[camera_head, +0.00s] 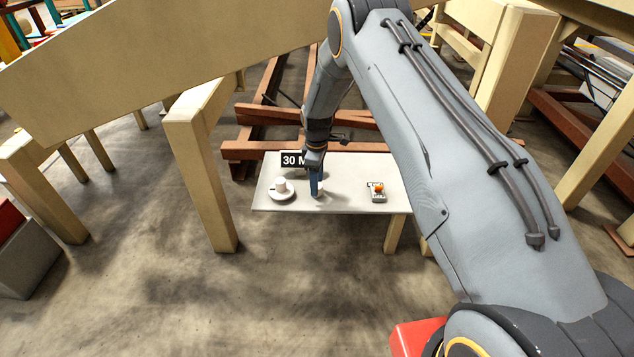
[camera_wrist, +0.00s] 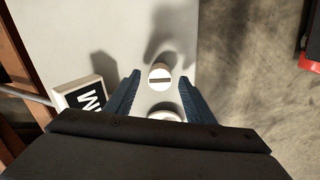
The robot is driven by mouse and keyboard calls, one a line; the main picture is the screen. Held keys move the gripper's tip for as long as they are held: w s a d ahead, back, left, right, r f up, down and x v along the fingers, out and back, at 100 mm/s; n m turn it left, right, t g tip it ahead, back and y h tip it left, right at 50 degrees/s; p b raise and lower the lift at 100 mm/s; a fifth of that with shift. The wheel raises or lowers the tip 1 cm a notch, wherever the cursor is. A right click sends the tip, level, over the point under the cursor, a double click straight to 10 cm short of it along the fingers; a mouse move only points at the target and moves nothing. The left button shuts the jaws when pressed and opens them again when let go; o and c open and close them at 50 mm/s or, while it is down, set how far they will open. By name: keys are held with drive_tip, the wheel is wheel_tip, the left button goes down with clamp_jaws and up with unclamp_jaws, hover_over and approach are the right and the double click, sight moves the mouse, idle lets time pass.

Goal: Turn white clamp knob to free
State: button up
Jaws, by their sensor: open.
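A white round knob (camera_wrist: 160,77) with a dark line across its face shows between the two blue fingers of my gripper (camera_wrist: 160,75) in the wrist view. The fingers are open, with a visible gap on each side of the knob. A second white round shape (camera_wrist: 165,116) lies closer to the gripper body, which partly hides it. In the head view, my gripper (camera_head: 316,192) points down at the pale panel (camera_head: 340,203), and a bit of white (camera_head: 321,186) shows beside the fingers. Whether the fingertips are level with the knob cannot be told.
On the panel, a white knob on a round base (camera_head: 280,186) stands left of my gripper. A small plate with an orange button (camera_head: 378,188) lies to the right. A black sign (camera_head: 291,160) stands behind, partly hidden. Cream beams and legs (camera_head: 205,175) surround the panel.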

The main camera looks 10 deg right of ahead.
wheel_tip(320, 180, up, 8)
drive_tip(key=shift+f+p, duration=0.25)
drive_tip(key=shift+p, duration=0.45)
